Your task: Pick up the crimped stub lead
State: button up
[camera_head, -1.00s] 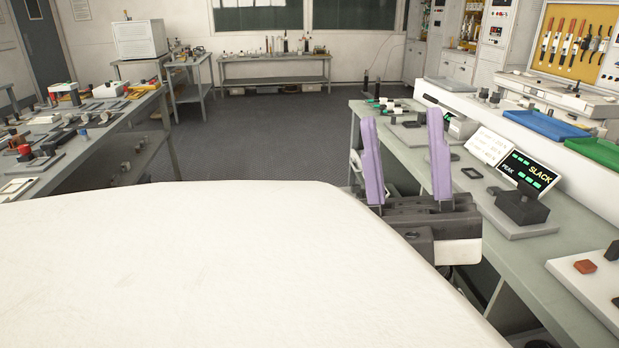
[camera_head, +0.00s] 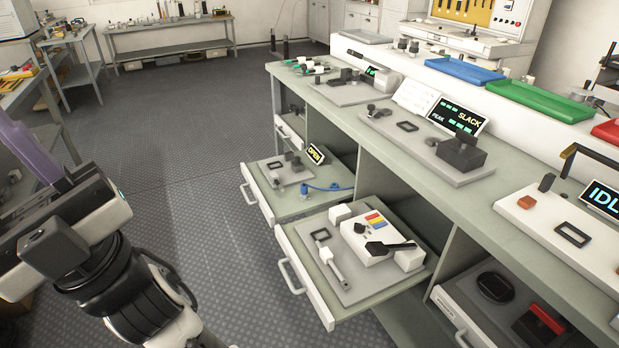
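My gripper (camera_head: 22,145) is at the left edge, far to the left of the drawers and above the floor. One purple finger shows, with nothing against its side. The other finger is out of the picture. The gripper looks open and empty.
A lower drawer (camera_head: 307,292) sticks out in front, holding a white tester and a metal-ended tool. The bench (camera_head: 480,200) carries a SLACK display (camera_head: 460,115) and several fixtures. Open floor (camera_head: 200,215) lies between my arm and the drawers.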

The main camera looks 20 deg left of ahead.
aim_at(273, 178)
jog(key=u, duration=0.65)
jog(key=i+z, duration=0.2)
jog(key=i, duration=0.6)
jog(key=i+j+z, duration=0.2)
jog(key=i, duration=0.6)
jog(key=l, duration=0.1)
